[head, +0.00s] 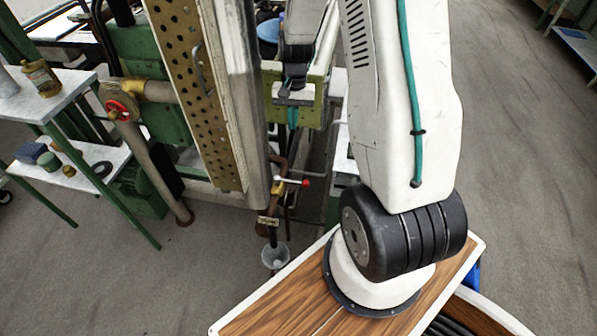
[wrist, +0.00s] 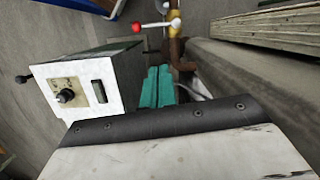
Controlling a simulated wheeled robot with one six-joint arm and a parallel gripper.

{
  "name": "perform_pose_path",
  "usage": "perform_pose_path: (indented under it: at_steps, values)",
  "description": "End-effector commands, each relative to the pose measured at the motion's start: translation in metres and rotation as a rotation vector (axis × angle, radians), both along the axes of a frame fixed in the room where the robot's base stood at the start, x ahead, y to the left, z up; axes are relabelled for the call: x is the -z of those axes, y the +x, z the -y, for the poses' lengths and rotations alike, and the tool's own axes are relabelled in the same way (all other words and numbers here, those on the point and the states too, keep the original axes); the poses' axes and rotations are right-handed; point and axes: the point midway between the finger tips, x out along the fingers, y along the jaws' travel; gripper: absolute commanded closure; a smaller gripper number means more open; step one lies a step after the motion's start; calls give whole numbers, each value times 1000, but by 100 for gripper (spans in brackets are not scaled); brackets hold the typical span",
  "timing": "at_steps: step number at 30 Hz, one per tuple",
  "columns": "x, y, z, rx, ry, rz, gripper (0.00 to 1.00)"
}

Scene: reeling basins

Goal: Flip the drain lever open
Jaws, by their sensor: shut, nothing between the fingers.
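The drain lever (head: 292,181) is a thin white bar with a red knob at its right end, on a brass valve (head: 279,188) of a brown pipe. It lies roughly level in the head view. In the wrist view the lever (wrist: 157,24) shows near the top, with its red knob on the left and the pipe at its right. My gripper (head: 292,120) has teal fingers, which in the wrist view (wrist: 158,72) are together and empty. They are apart from the lever, which is beyond their tips. Below the valve hangs a pale cup or funnel (head: 275,256).
A tall metal panel with a perforated brass strip (head: 190,95) stands left of the lever. A red handwheel (head: 119,109) sits on a pipe further left. A white control box (wrist: 82,90) with a black knob is left of my fingers in the wrist view. A shelf (head: 75,165) stands far left.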

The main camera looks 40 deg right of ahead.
Motion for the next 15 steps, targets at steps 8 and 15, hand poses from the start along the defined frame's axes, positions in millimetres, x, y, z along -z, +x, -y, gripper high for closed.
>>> perform_pose_path:
  at_steps: [8,15]
  values:
    - [85,-3,32,132,18,-55,100]
    - [94,-3,35,146,18,-57,100]
